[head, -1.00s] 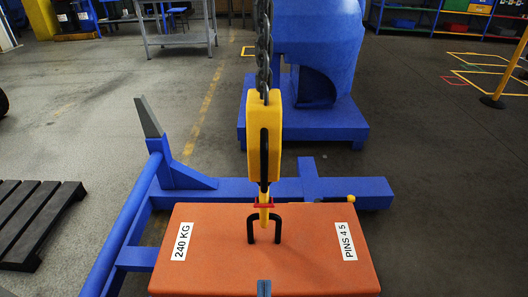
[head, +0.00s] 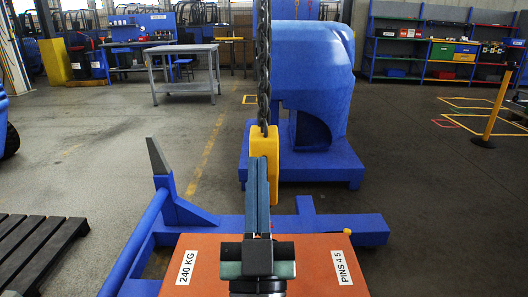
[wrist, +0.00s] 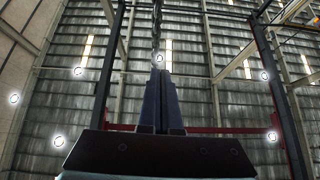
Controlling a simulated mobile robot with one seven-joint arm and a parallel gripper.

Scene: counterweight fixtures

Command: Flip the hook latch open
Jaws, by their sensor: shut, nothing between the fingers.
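The yellow hook block (head: 264,144) hangs on a dark chain (head: 264,80) above the orange counterweight (head: 215,262). My gripper (head: 259,162) is shut and empty, its fingers together and upright in front of the block. It covers the lower block, the hook, its latch and the counterweight's lifting loop in the head view. I cannot tell whether the fingers touch the block. In the wrist view my gripper (wrist: 160,76) points upward with its fingers together, and the chain (wrist: 157,35) runs up beyond the tips. The latch cannot be made out there.
A blue frame (head: 350,226) lies around and behind the counterweight, with an upright grey-tipped post (head: 158,157) at left. A big blue machine (head: 315,90) stands behind the hook. A dark pallet (head: 35,250) lies at left. The floor to the right is open.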

